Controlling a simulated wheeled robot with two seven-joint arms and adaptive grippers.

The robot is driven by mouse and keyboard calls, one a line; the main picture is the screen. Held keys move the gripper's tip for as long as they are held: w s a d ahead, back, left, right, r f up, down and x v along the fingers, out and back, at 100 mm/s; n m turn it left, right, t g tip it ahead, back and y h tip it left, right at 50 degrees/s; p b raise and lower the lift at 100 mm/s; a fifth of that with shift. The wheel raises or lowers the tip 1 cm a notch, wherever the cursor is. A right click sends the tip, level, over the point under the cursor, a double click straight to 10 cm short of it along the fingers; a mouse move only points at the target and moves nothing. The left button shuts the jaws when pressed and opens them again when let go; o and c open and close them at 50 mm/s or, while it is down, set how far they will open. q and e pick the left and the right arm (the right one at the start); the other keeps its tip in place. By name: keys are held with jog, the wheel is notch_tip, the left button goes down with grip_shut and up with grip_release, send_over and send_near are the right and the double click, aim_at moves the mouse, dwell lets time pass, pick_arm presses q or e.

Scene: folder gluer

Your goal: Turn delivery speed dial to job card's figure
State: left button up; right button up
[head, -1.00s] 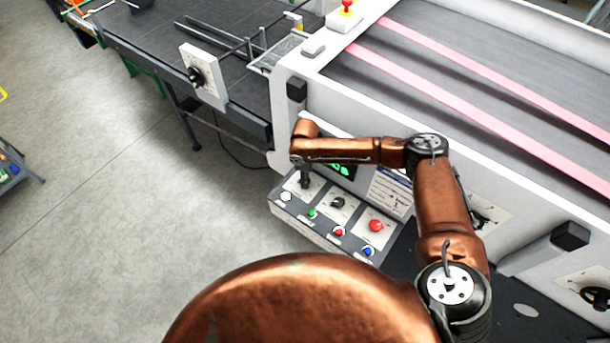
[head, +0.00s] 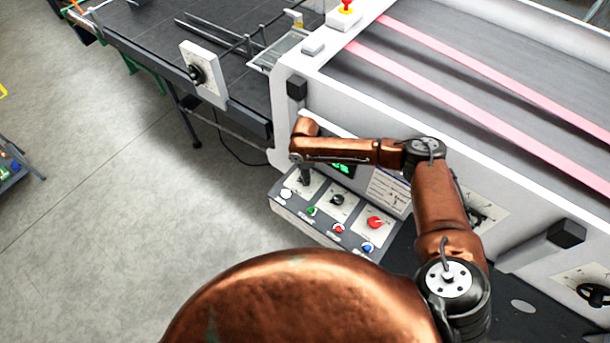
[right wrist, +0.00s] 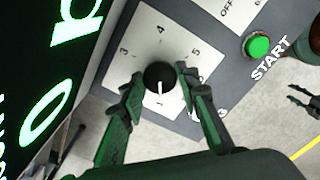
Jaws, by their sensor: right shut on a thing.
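The delivery speed dial shows as a black knob (right wrist: 159,76) on a white plate (right wrist: 150,45) with 3, 4 and 5 visible around its upper side in the right wrist view. Its white mark points towards the bottom of that view. My right gripper (right wrist: 153,83) has a finger on each side of the knob and is shut on it. In the head view my right gripper (head: 305,178) reaches down to the left end of the control panel and hides most of the dial. A white printed card (head: 388,190) is on the machine front, too small to read. My left gripper is out of view.
The control panel (head: 325,236) carries another black knob (head: 337,200), a red button (head: 375,222) and several small coloured buttons along its front. A green-lit display (head: 341,167) sits behind my forearm. Floor left of the panel is clear.

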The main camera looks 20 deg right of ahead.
jog(key=o, duration=1.2)
jog(key=shift+c, duration=0.2)
jog(key=shift+r, duration=0.1)
notch_tip(320, 180, up, 12)
